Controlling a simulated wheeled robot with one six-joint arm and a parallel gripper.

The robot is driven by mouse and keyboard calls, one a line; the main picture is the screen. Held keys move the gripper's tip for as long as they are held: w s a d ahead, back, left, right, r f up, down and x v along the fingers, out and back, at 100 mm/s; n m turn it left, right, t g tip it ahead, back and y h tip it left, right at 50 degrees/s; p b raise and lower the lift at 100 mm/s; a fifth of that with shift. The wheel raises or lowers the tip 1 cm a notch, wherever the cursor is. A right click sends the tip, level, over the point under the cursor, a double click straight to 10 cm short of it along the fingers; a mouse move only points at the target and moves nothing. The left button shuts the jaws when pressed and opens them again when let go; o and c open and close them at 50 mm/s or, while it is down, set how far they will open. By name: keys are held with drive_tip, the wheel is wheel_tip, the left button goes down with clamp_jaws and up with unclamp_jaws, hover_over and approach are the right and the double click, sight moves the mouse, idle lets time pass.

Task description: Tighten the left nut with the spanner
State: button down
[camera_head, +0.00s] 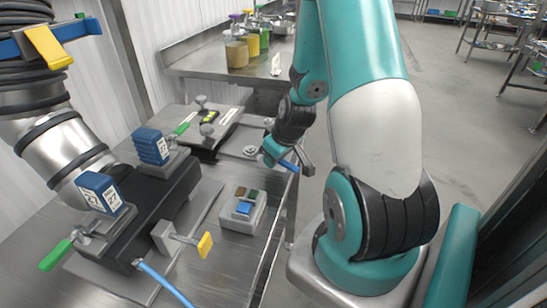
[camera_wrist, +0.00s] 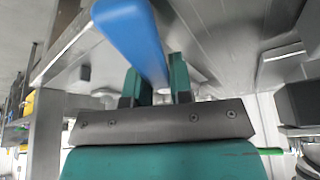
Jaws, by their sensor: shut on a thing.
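My gripper (camera_head: 274,152) is shut on the blue handle of the spanner (camera_head: 289,166), at the right edge of the steel table. In the wrist view the blue spanner handle (camera_wrist: 132,38) rises between the two teal fingers of my gripper (camera_wrist: 156,88) and runs toward the camera. The spanner's jaw end is hidden by the gripper in both views. A small round metal piece (camera_head: 250,150) lies on the table plate just left of the gripper; I cannot tell whether it is the left nut. No nut is clearly seen to be in the spanner.
A black fixture with blue blocks (camera_head: 153,146) and green and yellow levers stands on the left of the steel table (camera_head: 45,212). A grey button box (camera_head: 243,211) sits near the table's right edge. Containers (camera_head: 237,54) stand on the back counter.

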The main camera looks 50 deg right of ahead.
drive_tip(key=shift+r+p, duration=1)
drive_tip(key=shift+r, duration=0.2)
idle(0.6)
drive_tip(key=shift+r+p, duration=1.6)
drive_tip(key=shift+r, duration=0.4)
drive_tip(key=shift+f, duration=0.1)
